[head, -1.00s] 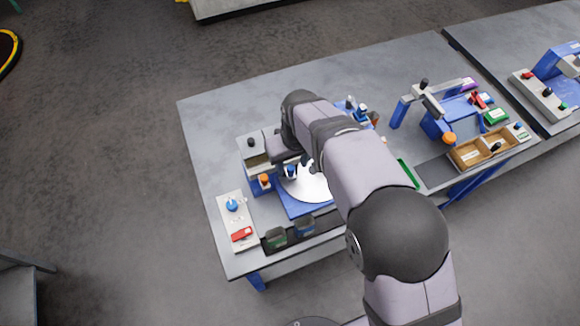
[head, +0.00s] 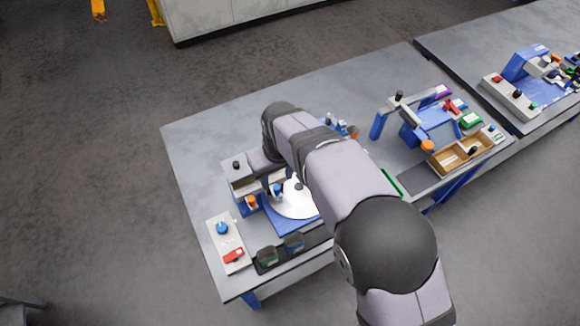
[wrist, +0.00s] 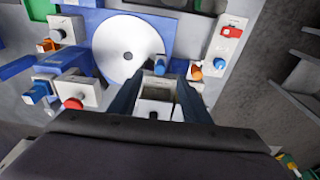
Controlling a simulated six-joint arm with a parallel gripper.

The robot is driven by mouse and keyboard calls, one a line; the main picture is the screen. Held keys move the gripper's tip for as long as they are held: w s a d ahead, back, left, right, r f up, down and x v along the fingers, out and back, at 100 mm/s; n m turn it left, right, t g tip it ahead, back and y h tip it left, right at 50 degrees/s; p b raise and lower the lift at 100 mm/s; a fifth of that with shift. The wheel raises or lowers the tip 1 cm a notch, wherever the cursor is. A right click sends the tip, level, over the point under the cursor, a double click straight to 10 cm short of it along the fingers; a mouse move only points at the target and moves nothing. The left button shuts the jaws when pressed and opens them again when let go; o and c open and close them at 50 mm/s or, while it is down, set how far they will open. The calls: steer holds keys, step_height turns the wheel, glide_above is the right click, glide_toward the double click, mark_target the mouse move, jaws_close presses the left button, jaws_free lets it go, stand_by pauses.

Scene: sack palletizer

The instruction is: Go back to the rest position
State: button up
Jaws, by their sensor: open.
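My gripper (wrist: 157,82) is open in the wrist view. Its two dark fingers stand apart above a grey box-like holder (wrist: 157,92), with nothing held between them. In the head view my arm reaches over the left part of the grey workbench (head: 185,150), and the fingers are mostly hidden by the wrist. A small blue knob (wrist: 160,65) stands near the fingertips.
A control panel (head: 228,245) with a blue knob and red switch sits at the bench's left. A blue fixture (head: 425,125) and wooden tray (head: 450,162) stand to the right. The bench's back left is clear.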

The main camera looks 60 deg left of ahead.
steer(key=shift+f, duration=0.25)
steer(key=d+f+m+h, duration=0.15)
steer(key=d+f, duration=0.25)
steer(key=d, duration=0.5)
steer(key=d+f+h, duration=0.2)
steer(key=d+f, duration=0.1)
steer(key=d, duration=0.5)
steer(key=w+d+r+m+b, duration=0.1)
steer(key=w+d+m, duration=0.4)
steer(key=d, duration=0.8)
steer(key=w+d+r+m+y+b, duration=0.1)
steer(key=w+d+r+m, duration=0.3)
steer(key=d, duration=0.8)
steer(key=w+d+r+m+b, duration=0.2)
steer(key=w+d+m, duration=0.5)
steer(key=d, duration=0.6)
steer(key=shift+w+d+r+y, duration=0.25)
steer(key=shift+d+r+y, duration=0.05)
steer(key=shift+r+y, duration=0.1)
